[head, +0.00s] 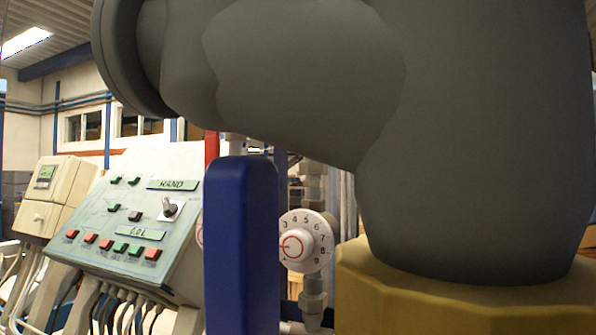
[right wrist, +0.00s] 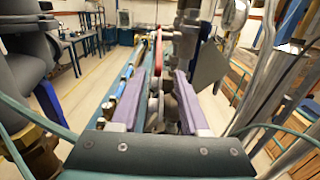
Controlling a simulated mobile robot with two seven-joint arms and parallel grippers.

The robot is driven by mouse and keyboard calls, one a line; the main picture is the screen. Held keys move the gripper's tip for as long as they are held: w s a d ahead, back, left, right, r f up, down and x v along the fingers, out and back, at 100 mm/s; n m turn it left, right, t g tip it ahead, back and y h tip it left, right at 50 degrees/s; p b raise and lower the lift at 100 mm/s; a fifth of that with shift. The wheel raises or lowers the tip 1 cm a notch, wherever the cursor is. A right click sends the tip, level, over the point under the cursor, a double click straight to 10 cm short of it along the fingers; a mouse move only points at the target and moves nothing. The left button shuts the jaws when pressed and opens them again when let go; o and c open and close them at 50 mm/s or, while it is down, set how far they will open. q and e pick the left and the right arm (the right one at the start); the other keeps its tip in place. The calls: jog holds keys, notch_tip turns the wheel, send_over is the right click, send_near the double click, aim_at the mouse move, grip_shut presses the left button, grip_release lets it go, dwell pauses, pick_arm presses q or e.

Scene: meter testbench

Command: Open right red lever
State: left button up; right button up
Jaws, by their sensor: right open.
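In the right wrist view a narrow red part (right wrist: 159,50), which looks like the red lever, stands upright just beyond the fingertips, slightly left of a dark metal fitting (right wrist: 187,55). My right gripper (right wrist: 161,80) is open. Its two pale purple fingers lie left and right of the metal valve parts (right wrist: 168,105), with visible gaps; I cannot tell whether either finger touches them. The lever cannot be made out in the head view, where my grey arm covers much of the picture. My left gripper is not in view.
In the head view a sloped control panel (head: 128,222) with buttons and cables stands left, beside a beige meter box (head: 55,195). A white numbered dial (head: 306,241) sits on piping at the centre. In the wrist view, pipes crowd the right side; open floor (right wrist: 95,80) lies left.

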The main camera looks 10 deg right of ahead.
jog(key=p+x, duration=0.5)
jog(key=x, duration=0.3)
jog(key=shift+w+a, duration=0.1)
jog(key=shift+a, duration=0.25)
jog(key=shift+w+a+f, duration=0.15)
jog(key=shift+w+a, duration=0.2)
jog(key=shift+a, duration=0.1)
grip_shut()
dwell(0.7)
